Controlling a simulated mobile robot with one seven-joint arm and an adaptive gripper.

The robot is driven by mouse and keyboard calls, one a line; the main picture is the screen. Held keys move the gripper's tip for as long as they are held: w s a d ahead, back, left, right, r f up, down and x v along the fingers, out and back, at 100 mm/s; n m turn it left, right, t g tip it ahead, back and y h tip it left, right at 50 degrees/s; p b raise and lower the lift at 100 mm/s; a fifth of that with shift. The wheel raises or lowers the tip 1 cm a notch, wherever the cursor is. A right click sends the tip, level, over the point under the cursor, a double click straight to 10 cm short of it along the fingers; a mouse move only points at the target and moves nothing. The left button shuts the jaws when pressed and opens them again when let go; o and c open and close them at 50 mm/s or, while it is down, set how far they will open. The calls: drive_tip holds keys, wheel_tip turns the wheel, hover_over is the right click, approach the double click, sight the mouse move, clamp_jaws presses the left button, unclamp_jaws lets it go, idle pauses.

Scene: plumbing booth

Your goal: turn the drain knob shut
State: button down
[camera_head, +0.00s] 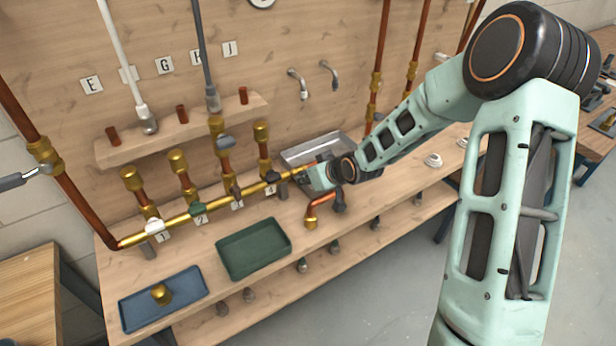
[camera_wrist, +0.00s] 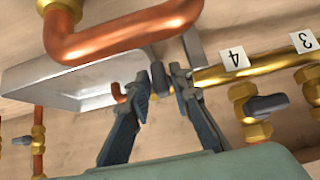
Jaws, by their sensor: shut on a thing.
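My gripper (camera_head: 303,175) is at the right end of the brass manifold pipe (camera_head: 218,205), beside the metal tray. In the wrist view its two dark fingers (camera_wrist: 160,78) are closed around a small dark grey knob (camera_wrist: 158,76), with one finger on each side. This knob sits near the pipe end, past label 4. In the head view my gripper hides the knob. The manifold pipe also shows in the wrist view (camera_wrist: 270,64). How far the knob is turned cannot be told.
A copper elbow pipe (camera_head: 318,205) is close to my gripper; it looms large in the wrist view (camera_wrist: 125,32). The metal tray (camera_head: 338,141) lies behind. Valves with coloured handles line the manifold. A green tray (camera_head: 253,273) and a blue tray (camera_head: 135,315) lie in front.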

drive_tip(key=c, duration=1.9)
unclamp_jaws()
drive_tip(key=shift+c, duration=0.2)
drive_tip(key=v, duration=0.9)
drive_tip(key=shift+s+d+r, duration=0.1)
drive_tip(key=shift+d+r, duration=0.1)
drive_tip(key=shift+r, duration=0.05)
drive_tip(key=shift+v, duration=1.2)
drive_tip(key=shift+s+a, duration=0.1)
